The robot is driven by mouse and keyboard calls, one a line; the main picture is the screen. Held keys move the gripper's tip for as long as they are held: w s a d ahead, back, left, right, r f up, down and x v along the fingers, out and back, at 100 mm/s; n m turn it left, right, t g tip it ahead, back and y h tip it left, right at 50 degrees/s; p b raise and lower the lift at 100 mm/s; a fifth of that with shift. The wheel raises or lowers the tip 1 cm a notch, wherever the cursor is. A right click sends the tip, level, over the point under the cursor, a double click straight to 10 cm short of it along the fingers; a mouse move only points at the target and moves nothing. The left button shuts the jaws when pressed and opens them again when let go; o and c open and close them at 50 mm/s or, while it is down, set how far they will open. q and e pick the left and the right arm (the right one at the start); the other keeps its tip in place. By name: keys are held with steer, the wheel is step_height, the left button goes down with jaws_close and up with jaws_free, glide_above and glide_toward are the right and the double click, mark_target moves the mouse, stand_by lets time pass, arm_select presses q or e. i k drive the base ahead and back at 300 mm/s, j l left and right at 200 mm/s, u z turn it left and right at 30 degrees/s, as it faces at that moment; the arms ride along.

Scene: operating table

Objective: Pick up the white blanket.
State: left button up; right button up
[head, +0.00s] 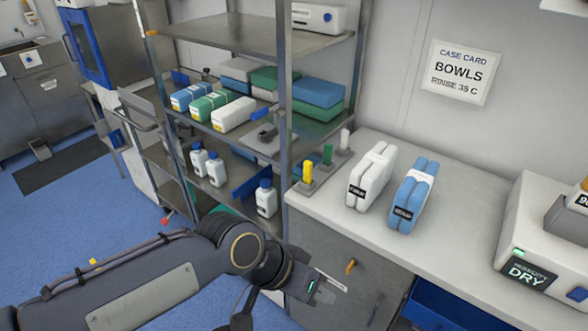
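The white blanket (371,178) is a folded, upright bundle with a dark label band, standing on the pale counter (460,205). A similar blue folded bundle (412,196) stands just to its right, with a narrow gap between them. My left gripper (328,291) is in front of the counter's front face, low and to the left of the white blanket, apart from it. It holds nothing that I can see. Its fingers are small and seen at an angle, so their opening is unclear. My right gripper is not in view.
Left of the blanket are small yellow, green and white upright pieces (326,156). A metal shelf rack (283,120) with packs and bottles stands at left. A machine marked DRY (528,272) is at right. An open blue drawer (440,306) is below the counter.

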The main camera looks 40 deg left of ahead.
mark_target(368, 179)
steer(key=u, duration=0.9)
steer(key=i+j+u, duration=0.15)
steer(key=j, duration=0.2)
steer(key=i+j+u, duration=0.2)
steer(key=j, duration=0.15)
steer(key=i, duration=0.5)
